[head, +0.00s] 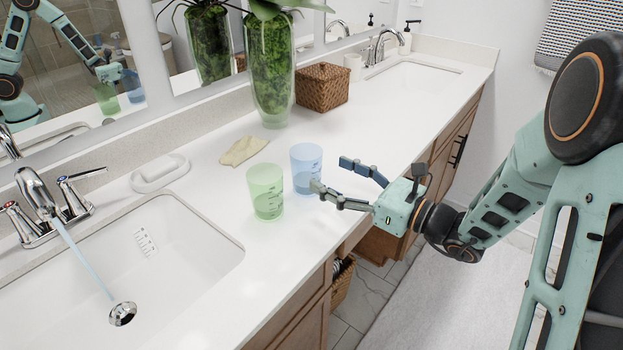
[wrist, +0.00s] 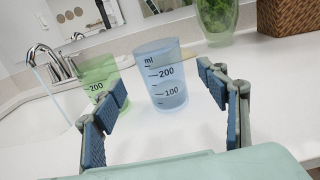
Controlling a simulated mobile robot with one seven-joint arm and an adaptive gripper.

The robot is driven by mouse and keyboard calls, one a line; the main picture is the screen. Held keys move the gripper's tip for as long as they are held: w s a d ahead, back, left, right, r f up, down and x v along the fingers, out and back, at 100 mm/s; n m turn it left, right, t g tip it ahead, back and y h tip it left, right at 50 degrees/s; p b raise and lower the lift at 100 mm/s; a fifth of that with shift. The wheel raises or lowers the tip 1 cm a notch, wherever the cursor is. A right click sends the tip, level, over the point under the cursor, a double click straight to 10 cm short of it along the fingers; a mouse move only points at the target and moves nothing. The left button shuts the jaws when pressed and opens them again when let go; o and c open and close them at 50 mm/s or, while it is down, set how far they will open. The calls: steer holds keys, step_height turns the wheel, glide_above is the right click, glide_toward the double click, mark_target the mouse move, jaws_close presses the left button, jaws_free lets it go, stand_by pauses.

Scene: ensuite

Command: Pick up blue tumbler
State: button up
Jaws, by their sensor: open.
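The blue tumbler (head: 306,165) is translucent with measuring marks and stands upright on the white counter. In the wrist view the blue tumbler (wrist: 163,78) stands ahead, between the lines of my two fingers. The green tumbler (head: 265,192) stands upright just to its left and nearer; it also shows in the wrist view (wrist: 97,78), partly behind my left finger. My gripper (head: 336,174) is open and empty, with its fingers pointing at the blue tumbler from the right. The gripper also shows in the wrist view (wrist: 163,90). Whether a fingertip touches the tumbler I cannot tell.
A yellow cloth (head: 244,150) lies behind the tumblers. A glass vase (head: 271,70) and a wicker box (head: 322,87) stand farther back. A soap dish (head: 160,172) and a sink with running water (head: 150,265) are at left. The counter (head: 385,110) is clear toward the right.

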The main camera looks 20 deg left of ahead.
mark_target(307, 166)
steer(key=x, duration=0.7)
steer(key=shift+w+a+f+b, duration=0.1)
steer(key=shift+a+f+b, duration=0.25)
steer(key=shift+f, duration=0.05)
steer(key=c, duration=1.3)
